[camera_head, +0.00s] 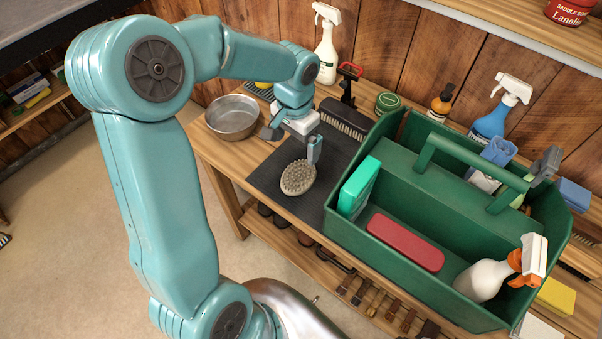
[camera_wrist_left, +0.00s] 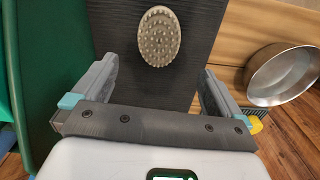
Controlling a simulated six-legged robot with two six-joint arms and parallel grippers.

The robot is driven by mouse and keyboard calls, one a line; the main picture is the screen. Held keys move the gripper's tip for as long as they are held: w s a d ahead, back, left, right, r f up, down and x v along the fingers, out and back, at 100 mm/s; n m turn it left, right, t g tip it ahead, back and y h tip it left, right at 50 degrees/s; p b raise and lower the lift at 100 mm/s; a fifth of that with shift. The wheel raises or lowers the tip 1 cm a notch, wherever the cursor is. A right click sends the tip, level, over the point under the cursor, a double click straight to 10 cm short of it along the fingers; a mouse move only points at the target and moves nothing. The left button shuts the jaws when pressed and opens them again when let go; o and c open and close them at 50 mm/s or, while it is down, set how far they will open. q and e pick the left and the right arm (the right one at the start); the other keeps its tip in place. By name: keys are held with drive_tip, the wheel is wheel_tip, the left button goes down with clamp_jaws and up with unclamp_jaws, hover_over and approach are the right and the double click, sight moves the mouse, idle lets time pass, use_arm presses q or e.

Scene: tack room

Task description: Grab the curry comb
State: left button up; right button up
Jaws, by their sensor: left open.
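The curry comb (camera_head: 298,177) is a beige-grey oval with a nubbed face turned up. It lies on the dark mat (camera_head: 276,168) on the wooden bench, left of the green caddy. It also shows in the left wrist view (camera_wrist_left: 159,36), at the top middle. My left gripper (camera_head: 292,143) is open and empty, just behind and above the comb in the head view. In the left wrist view its two fingers (camera_wrist_left: 158,70) stand wide apart, with the comb ahead of the gap between them. My right gripper is not in view.
The green caddy (camera_head: 433,167) stands close on the right, holding a teal box (camera_head: 358,187), a red case (camera_head: 406,242) and a spray bottle (camera_head: 490,278). A metal bowl (camera_head: 232,117) sits at the left. A dark-bristled brush (camera_head: 345,121) and white spray bottle (camera_head: 327,50) stand behind.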

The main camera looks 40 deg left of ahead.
use_arm(q)
hover_over(298, 175)
drive_tip(key=f, duration=0.6)
drive_tip(key=shift+w+a+f, duration=0.15)
drive_tip(key=shift+a+f, duration=0.15)
drive_tip(key=shift+a, duration=0.1)
drive_tip(key=shift+s+d+f, duration=0.1)
drive_tip(key=shift+s+f, duration=0.1)
drive_tip(key=shift+f, duration=0.1)
drive_tip(key=shift+s+d, duration=0.15)
drive_tip(key=shift+s, duration=0.05)
drive_tip(key=shift+s+d+f+p, duration=0.1)
drive_tip(key=shift+f+p, duration=0.3)
drive_tip(key=f, duration=0.4)
drive_tip(key=shift+w+f+p, duration=0.2)
drive_tip(key=shift+w+p, duration=0.2)
drive_tip(key=shift+s+f, duration=0.1)
drive_tip(key=shift+f, duration=0.05)
drive_tip(key=shift+s, duration=0.15)
drive_tip(key=shift+w+f, duration=0.1)
drive_tip(key=shift+w, duration=0.1)
drive_tip(key=c, duration=0.7)
drive_tip(key=shift+s, duration=0.1)
drive_tip(key=shift+c, duration=0.6)
